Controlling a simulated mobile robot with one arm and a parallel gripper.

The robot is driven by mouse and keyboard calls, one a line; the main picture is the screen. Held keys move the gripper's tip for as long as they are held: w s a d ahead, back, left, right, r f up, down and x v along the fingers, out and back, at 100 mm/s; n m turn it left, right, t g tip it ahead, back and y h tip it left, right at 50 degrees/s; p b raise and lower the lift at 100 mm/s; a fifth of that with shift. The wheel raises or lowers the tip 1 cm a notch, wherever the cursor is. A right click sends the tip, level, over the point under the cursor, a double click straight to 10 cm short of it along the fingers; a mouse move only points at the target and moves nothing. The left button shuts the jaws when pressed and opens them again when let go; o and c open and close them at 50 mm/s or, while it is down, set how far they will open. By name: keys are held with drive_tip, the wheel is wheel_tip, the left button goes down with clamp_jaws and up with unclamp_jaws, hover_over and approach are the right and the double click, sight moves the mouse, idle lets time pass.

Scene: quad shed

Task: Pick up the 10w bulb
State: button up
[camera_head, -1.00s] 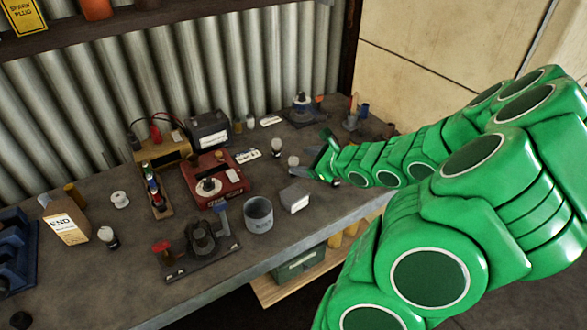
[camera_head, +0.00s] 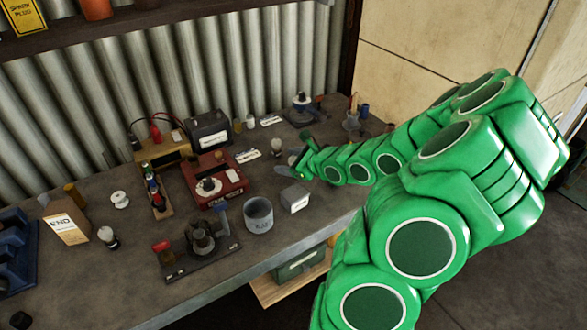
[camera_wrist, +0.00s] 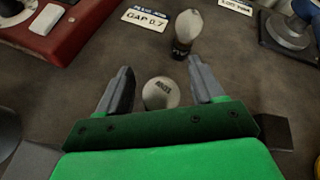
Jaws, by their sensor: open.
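My gripper (camera_head: 291,161) is low over the bench, and its two grey fingers are spread in the wrist view (camera_wrist: 160,70). A pale round bulb (camera_wrist: 161,93) sits between the fingers, with a gap on both sides. It is seen from above and carries small dark print that may read 10W. In the head view my gripper mostly hides it. A second white bulb with a dark base (camera_wrist: 187,31) stands just beyond the fingertips; it also shows in the head view (camera_head: 276,147). A third bulb (camera_head: 108,237) stands at the left of the bench.
A red box (camera_head: 214,181) is left of my gripper. A "GAP 0.7" label (camera_wrist: 147,19) lies beyond the fingers. Bare bench surrounds the bulbs.

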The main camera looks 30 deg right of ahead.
drive_tip(key=shift+c, duration=0.5)
drive_tip(key=c, duration=1)
drive_tip(key=shift+r, duration=0.15)
